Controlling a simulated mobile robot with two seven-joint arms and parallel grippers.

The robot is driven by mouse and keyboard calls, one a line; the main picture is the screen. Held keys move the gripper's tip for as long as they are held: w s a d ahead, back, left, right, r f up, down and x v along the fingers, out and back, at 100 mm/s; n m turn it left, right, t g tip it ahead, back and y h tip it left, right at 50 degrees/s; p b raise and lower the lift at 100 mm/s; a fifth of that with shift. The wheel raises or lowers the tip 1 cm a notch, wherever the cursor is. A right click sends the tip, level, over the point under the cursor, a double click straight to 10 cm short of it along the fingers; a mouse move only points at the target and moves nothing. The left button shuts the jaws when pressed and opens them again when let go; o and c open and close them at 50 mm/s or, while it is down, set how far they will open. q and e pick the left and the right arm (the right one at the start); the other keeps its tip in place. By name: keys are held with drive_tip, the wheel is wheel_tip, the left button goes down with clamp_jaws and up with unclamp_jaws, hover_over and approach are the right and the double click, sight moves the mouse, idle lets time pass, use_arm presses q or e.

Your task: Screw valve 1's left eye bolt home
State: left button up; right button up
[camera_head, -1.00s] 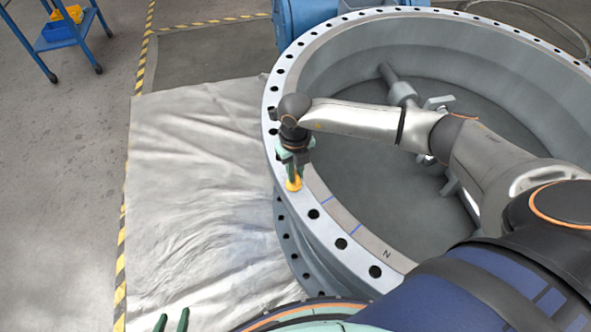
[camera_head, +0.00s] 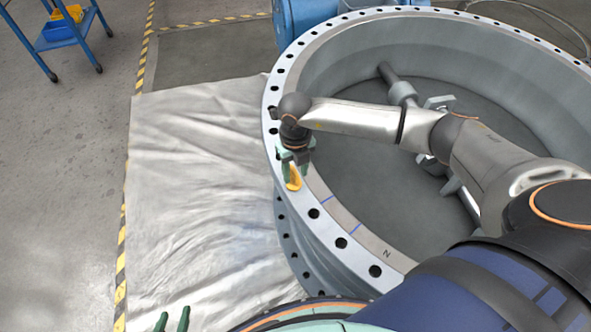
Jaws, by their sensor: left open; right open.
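Valve 1 (camera_head: 279,165) is the large grey ring body with a pale flange full of bolt holes. A yellow eye bolt (camera_head: 294,181) stands in the left part of the flange. Its ring shows as a narrow slanted oval; its shank and how deep it sits are hidden. My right gripper (camera_head: 293,174) reaches across the valve from the right and points down over the eye bolt. Its greenish fingers are open, close around or beside the ring; contact cannot be told. My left gripper (camera_head: 171,322) shows only its two dark green fingertips at the bottom edge, apart and empty.
A wrinkled pale sheet (camera_head: 195,190) covers the floor left of the valve. A blue cart (camera_head: 62,35) with a yellow bin stands at the far upper left. A blue machine part (camera_head: 300,14) is behind the valve. My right arm spans the valve's opening.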

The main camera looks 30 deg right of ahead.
sight(296, 171)
wheel_tip(296, 171, up, 13)
drive_tip(key=shift+f, duration=0.2)
idle(0.6)
